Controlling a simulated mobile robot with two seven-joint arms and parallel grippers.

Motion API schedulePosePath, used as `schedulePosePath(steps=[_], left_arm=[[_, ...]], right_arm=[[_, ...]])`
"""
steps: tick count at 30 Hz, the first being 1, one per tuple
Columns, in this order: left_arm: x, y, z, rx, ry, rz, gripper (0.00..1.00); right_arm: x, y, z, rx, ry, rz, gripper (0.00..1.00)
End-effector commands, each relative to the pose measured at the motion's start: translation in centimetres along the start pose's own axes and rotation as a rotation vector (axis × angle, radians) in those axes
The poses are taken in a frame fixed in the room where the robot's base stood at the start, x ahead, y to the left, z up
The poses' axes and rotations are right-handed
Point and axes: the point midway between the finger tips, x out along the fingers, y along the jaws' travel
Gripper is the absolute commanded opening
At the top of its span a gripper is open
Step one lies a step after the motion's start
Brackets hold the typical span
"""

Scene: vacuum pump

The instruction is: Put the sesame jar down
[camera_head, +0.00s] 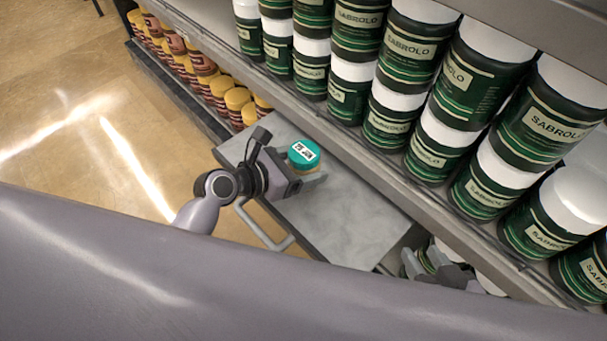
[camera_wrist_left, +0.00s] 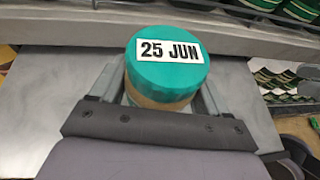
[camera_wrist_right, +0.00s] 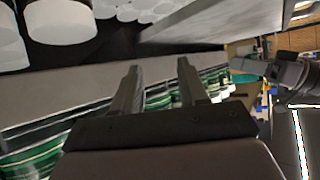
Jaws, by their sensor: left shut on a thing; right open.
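The sesame jar (camera_head: 304,153) has a teal lid with a white label; the label reads "25 JUN" in the left wrist view (camera_wrist_left: 168,62). Its tan body shows just below the lid. My left gripper (camera_head: 309,181) is shut on the jar, with one finger on each side of it. The jar is upright at the grey slab surface (camera_head: 345,215); I cannot tell whether its base touches. My right gripper (camera_wrist_right: 160,80) is open and empty, low beside the shelf; it also shows in the head view (camera_head: 425,262).
A shelf (camera_head: 330,125) with stacked green SABROLO tubs (camera_head: 408,50) runs along the slab's far side. Yellow-lidded jars (camera_head: 205,85) stand on a low shelf at upper left. A metal handle (camera_head: 268,238) sticks out from the slab's near edge. The slab right of the jar is clear.

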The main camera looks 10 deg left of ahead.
Motion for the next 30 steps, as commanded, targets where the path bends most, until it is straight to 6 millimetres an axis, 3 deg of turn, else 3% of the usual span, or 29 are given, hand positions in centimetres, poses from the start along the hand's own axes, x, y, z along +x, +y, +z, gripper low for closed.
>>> schedulePosePath(steps=[1,5,20,21,23,30], left_arm=[[0.5,0.0,-1.0,0.003,-0.003,0.001,0.33],[0.7,0.1,-1.6,0.002,-0.003,0.001,0.33],[0.8,0.0,-1.9,0.0,-0.002,0.001,0.33],[0.9,0.0,-2.1,0.0,0.0,0.0,0.79],[0.8,0.0,-2.0,0.001,0.0,0.0,0.99],[0.8,0.0,-2.0,0.0,0.0,0.0,1.0]], right_arm=[[0.6,-0.2,0.5,0.003,0.009,-0.01,0.43],[0.9,-1.0,-0.7,0.005,0.047,-0.037,0.43],[0.9,-1.5,-1.9,0.006,0.069,-0.053,0.43],[0.9,-1.5,-1.9,0.006,0.069,-0.053,0.43],[0.9,-1.5,-1.8,0.006,0.068,-0.052,0.43],[0.9,-1.5,-1.4,0.008,0.06,-0.051,0.43]])
